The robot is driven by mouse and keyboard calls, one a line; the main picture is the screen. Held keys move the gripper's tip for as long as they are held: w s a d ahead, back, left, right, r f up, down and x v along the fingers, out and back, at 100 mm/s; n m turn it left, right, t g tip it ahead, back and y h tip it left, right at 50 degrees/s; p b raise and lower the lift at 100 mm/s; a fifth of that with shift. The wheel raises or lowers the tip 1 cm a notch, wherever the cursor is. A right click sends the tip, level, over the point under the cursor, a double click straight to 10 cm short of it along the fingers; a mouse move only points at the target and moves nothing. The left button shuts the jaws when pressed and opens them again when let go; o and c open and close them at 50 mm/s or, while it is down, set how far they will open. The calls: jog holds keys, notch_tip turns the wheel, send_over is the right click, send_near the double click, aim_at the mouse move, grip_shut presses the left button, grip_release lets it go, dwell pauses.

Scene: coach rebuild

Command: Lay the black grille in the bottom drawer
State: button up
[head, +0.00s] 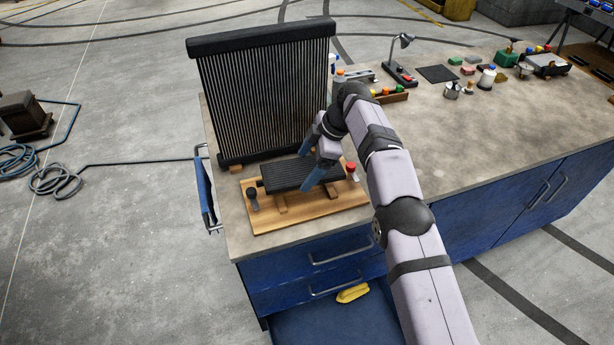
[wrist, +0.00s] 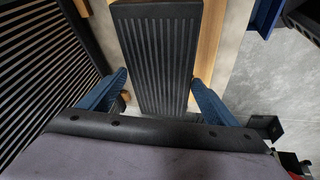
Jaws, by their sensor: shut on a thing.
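The black grille (head: 290,174), a ribbed dark slab, lies level over wooden supports on a wooden board (head: 262,222) at the counter's near left. My gripper (head: 305,170) has its blue fingers on both long sides of the grille, toward its right end. The wrist view shows the grille (wrist: 158,55) between the two fingers (wrist: 159,80). I cannot tell if it is touching its supports. The bottom drawer (head: 335,322) stands open below the counter front, partly hidden by my arm. A yellow object (head: 352,293) lies in its back part.
A tall black finned radiator (head: 262,95) stands just behind the board. A black-topped post (head: 252,199) and a red-topped post (head: 351,171) stand at the board's ends. A closed drawer (head: 300,262) sits above the open one. A lamp (head: 402,62) and small items stand farther back.

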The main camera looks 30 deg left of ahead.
aim_at(307, 170)
jog(key=shift+r+p, duration=1.1)
jog(key=shift+r, duration=0.75)
